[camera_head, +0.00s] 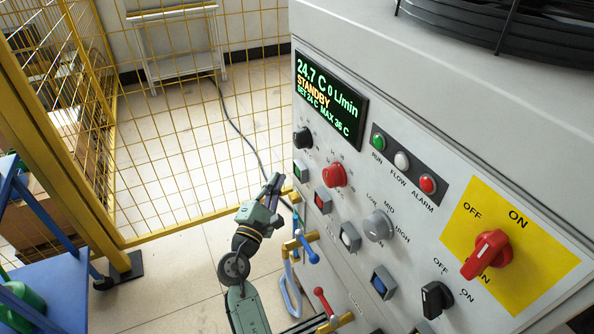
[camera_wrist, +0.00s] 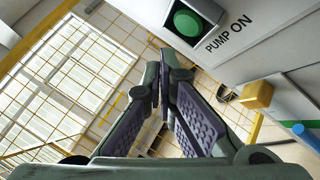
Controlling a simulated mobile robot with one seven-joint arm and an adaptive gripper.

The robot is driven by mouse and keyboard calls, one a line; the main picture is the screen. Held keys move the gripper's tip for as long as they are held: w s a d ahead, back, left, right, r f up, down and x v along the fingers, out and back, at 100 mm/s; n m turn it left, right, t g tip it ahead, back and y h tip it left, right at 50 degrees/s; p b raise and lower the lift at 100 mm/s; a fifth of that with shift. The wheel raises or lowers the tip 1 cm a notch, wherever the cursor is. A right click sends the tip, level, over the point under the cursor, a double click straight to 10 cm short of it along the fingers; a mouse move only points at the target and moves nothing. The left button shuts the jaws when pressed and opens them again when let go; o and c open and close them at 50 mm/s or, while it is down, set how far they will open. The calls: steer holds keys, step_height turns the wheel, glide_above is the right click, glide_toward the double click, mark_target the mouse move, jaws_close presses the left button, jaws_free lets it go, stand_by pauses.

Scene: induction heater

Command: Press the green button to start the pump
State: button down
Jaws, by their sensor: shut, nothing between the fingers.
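The green pump button (camera_head: 301,170) is a square-framed button on the left edge of the control panel, below a black knob. In the wrist view the green button (camera_wrist: 188,22) is round in a dark frame at the top, beside the words "PUMP ON". My gripper (camera_head: 276,182) is shut and empty, just left of and slightly below the button, apart from it in the head view. In the wrist view my gripper's fingertips (camera_wrist: 163,75) meet below the button. I cannot tell the exact gap. The display (camera_head: 328,99) reads STANDBY and 0 L/min.
A red square button (camera_head: 323,200), a red knob (camera_head: 334,175) and a large red switch (camera_head: 486,254) are on the same panel. Blue (camera_head: 307,248) and red (camera_head: 323,303) valve handles stick out below. A yellow mesh fence (camera_head: 180,130) stands behind; a blue cart (camera_head: 45,240) is at left.

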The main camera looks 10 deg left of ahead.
steer(key=shift+w+d, duration=0.5)
steer(key=shift+d, duration=0.25)
steer(key=shift+w+d, duration=0.1)
stand_by(0.9)
steer(key=shift+w+d, duration=0.15)
steer(key=shift+d, duration=0.1)
steer(key=shift+w+d, duration=0.3)
steer(key=shift+d, duration=0.2)
stand_by(1.0)
steer(key=shift+a, duration=0.1)
steer(key=shift+s+a, duration=0.55)
steer(key=shift+a, duration=0.05)
steer(key=shift+s+a+b, duration=0.15)
steer(key=shift+s+a, duration=0.3)
steer(key=shift+a, duration=0.25)
steer(key=shift+s+a+b, duration=0.1)
steer(key=shift+s+a, duration=0.4)
steer(key=shift+a, duration=0.25)
steer(key=shift+s+a+b, duration=0.15)
steer(key=shift+s+a, duration=0.3)
steer(key=shift+a, duration=0.25)
